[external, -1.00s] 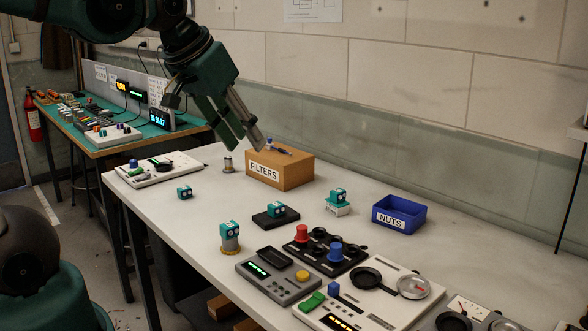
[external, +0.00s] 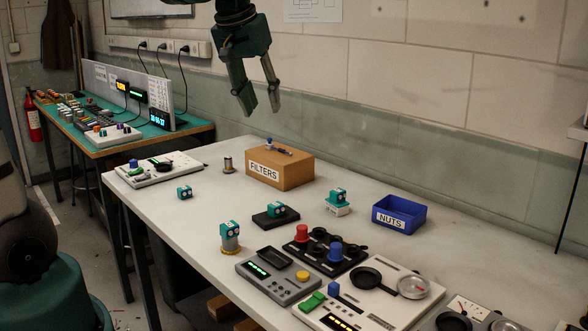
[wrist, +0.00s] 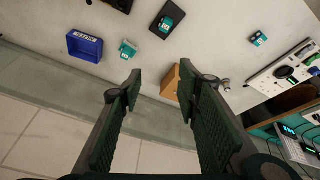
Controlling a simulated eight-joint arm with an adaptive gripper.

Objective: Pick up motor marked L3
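Several small teal motors stand on the white bench, and their markings are too small to read, so I cannot tell which is L3. One motor (external: 184,192) (wrist: 258,39) sits on the bare bench. Another (external: 276,209) (wrist: 166,22) sits on a black pad (external: 262,222). A fourth (external: 229,229) stands on a round grey stand with a yellow base (external: 231,249). My gripper (external: 261,109) (wrist: 160,82) is open and empty, pointing down, high above the bench's back side.
A brown FILTERS box (external: 280,169) (wrist: 171,84) and a blue NUTS tray (external: 392,228) (wrist: 85,47) stand toward the wall. Control panels (external: 278,278) and a black rack with red and blue knobs (external: 325,252) fill the front right. Bare bench lies between the motors.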

